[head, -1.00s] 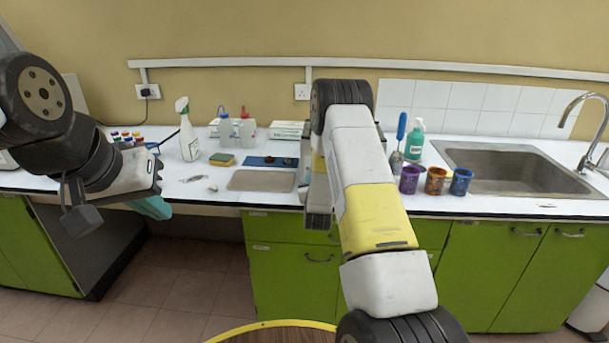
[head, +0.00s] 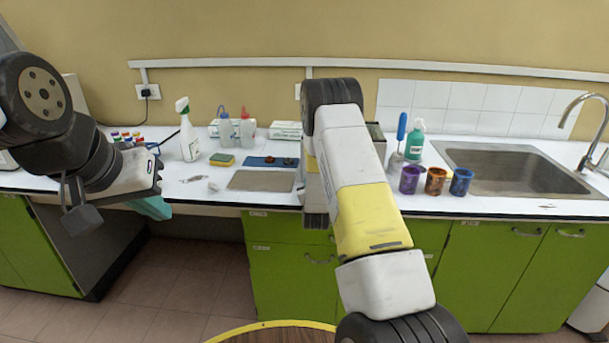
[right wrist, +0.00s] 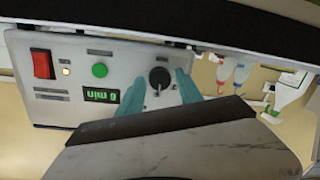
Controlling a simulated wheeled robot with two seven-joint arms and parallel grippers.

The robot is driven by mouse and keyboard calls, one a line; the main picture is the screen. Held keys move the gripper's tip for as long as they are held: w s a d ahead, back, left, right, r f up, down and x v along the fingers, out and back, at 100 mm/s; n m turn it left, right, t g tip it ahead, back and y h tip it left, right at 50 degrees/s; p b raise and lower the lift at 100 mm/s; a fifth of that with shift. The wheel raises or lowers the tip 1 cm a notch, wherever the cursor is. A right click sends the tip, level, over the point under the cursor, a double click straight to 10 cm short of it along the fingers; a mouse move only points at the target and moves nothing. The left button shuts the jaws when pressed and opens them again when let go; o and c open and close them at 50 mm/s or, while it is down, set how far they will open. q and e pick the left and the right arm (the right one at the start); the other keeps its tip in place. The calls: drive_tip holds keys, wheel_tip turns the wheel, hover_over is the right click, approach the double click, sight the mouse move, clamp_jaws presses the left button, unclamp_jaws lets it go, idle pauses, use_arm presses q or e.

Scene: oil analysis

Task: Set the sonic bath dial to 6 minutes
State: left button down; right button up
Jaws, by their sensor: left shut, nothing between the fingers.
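The sonic bath's front panel (right wrist: 60,95) fills the left of the right wrist view, which is upside down. It has a black dial (right wrist: 160,78), a green button (right wrist: 100,70), a red switch (right wrist: 43,64) and a lit green display (right wrist: 101,95) reading in "min"; its digit is too small to be sure of. My right gripper (right wrist: 158,92) is open, its teal fingers on either side of the dial; I cannot tell if they touch it. In the head view my right arm hides the gripper and most of the bath. My left gripper (head: 152,207) is shut and empty at the counter's front edge.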

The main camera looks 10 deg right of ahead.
drive_tip(key=shift+o, duration=0.4)
drive_tip(key=shift+v, duration=3.9)
